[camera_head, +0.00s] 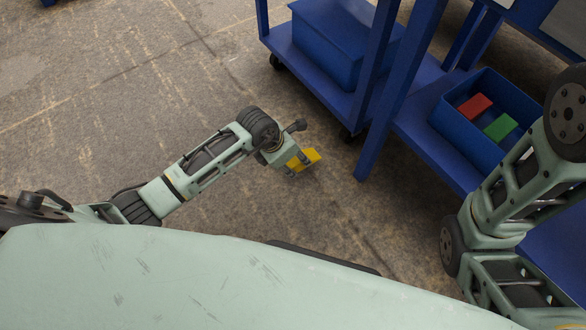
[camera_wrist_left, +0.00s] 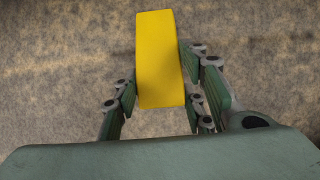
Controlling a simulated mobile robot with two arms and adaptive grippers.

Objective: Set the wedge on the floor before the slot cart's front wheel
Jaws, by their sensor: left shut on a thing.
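The yellow wedge (camera_head: 312,156) is held by my left gripper (camera_head: 293,163), near the slot cart's lower end. In the left wrist view the wedge (camera_wrist_left: 158,60) sits between the two fingers of the left gripper (camera_wrist_left: 160,98), which are shut on its sides. Bare floor shows behind it; its height above the floor is hard to tell. The blue slot cart (camera_head: 320,75) stands to the right and beyond, with black wheels; one wheel (camera_head: 350,135) is just right of the wedge and apart from it, another (camera_head: 276,62) is farther back. My right gripper is not in view.
A blue bin (camera_head: 470,140) with a red block (camera_head: 475,106) and a green block (camera_head: 501,127) sits on a blue shelf at the right. A blue post (camera_head: 372,150) stands close right of the wedge. The concrete floor (camera_head: 130,90) at the left is clear.

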